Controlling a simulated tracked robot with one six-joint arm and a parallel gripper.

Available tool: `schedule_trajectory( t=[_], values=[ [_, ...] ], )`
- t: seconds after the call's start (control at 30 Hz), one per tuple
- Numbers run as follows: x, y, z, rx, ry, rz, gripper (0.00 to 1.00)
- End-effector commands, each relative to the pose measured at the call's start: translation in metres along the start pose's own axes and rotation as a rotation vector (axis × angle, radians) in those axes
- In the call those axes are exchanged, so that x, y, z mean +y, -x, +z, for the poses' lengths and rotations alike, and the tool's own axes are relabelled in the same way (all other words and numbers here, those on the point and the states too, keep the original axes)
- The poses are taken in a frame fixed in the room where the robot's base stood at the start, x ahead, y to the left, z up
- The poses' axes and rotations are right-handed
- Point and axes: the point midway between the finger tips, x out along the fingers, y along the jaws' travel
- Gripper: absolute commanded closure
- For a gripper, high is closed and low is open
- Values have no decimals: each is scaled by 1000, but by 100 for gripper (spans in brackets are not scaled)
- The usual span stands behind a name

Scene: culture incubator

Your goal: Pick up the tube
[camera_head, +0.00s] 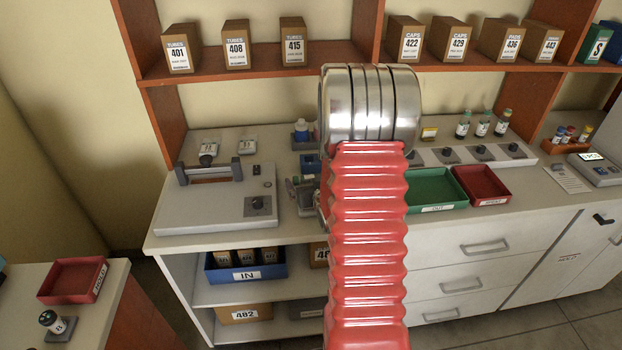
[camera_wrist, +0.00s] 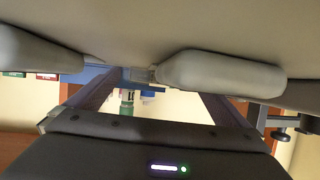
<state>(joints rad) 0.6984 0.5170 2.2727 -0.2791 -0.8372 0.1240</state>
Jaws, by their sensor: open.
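My gripper (camera_wrist: 157,92) shows in the wrist view as two dark fingers set wide apart, with no object clearly gripped. Beyond and between them is a small vial with a green part (camera_wrist: 127,108), next to a blue-and-white item (camera_wrist: 148,92). I cannot tell whether either is the tube. A pale rounded shape crosses the top of that view and hides part of the scene. In the head view my red arm covers the middle of the bench, and the gripper cannot be made out clearly. A blue block (camera_head: 310,163) shows just left of the arm; no tube is clearly visible in it.
A grey device (camera_head: 218,205) with a handle stands on the left of the bench. A green tray (camera_head: 436,188) and a red tray (camera_head: 483,186) lie right of my arm. A blue-capped bottle (camera_head: 301,131) stands behind the block. Boxed shelves (camera_head: 250,72) run above.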

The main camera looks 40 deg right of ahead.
Motion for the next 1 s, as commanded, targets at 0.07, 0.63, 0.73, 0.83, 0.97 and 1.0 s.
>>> schedule_trajectory(
  t=[0.07,0.63,0.73,0.83,0.97,1.0],
  values=[
    [0,0,0,0,0,0,0],
    [-1,0,0,0,1,-1,30],
    [-1,0,0,0,1,-1,37],
    [-1,0,0,0,1,-1,44],
    [-1,0,0,0,1,-2,48],
    [-1,0,0,0,1,-2,48]
  ],
)
